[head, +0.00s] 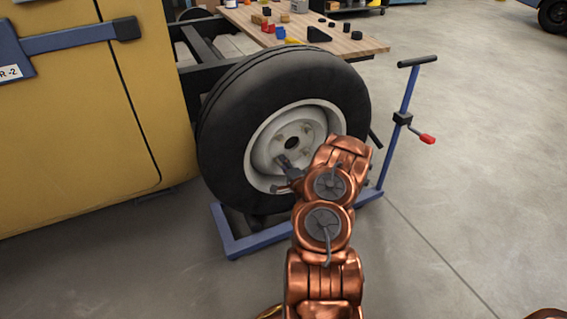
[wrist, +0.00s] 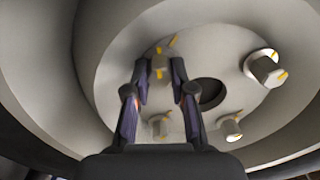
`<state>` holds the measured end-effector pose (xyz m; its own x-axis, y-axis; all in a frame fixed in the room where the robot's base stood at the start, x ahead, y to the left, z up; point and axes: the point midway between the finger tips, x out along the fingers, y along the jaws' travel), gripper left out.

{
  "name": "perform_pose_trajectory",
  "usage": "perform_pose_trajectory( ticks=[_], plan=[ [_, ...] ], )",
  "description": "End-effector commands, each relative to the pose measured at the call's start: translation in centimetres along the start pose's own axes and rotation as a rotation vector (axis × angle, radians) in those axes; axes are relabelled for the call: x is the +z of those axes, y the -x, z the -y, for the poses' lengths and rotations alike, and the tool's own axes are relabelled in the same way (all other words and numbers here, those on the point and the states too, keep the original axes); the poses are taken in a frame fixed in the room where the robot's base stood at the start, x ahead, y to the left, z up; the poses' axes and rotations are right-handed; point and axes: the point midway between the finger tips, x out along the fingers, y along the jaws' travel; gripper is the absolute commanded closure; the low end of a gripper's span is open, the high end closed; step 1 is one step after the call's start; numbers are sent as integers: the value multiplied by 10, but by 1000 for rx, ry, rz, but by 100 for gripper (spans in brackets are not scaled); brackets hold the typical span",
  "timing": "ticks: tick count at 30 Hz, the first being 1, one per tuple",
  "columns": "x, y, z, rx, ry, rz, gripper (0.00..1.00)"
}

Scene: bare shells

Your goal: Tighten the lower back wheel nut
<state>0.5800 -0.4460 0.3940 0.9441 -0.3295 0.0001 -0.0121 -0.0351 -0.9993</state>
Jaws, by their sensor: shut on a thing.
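The wheel has a black tyre (head: 225,125) and a pale rim (head: 262,150) with a dark centre hole. My gripper (head: 284,170) reaches the lower left part of the hub in the head view. In the wrist view my gripper (wrist: 159,70) is shut on a wheel nut (wrist: 158,62), with one dark finger on each side. That nut has yellow marks, and a yellow stroke shows on the disc just beside it. Whether the marks line up is hard to tell. In the head view my gripper hides this nut.
Other yellow-marked nuts stand right (wrist: 264,68), lower right (wrist: 229,128) and below (wrist: 160,127) in the wrist view. A blue wheel stand (head: 240,243) is under the tyre. The yellow vehicle body (head: 70,130) is left, a wooden bench (head: 345,45) behind.

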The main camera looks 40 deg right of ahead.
Motion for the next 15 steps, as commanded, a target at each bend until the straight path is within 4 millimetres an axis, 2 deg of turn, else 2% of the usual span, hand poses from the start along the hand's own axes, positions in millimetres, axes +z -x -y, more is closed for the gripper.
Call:
perform_pose_trajectory(
  ticks=[15],
  plan=[
    [0,0,-3,-1,-442,0,100]
  ],
)
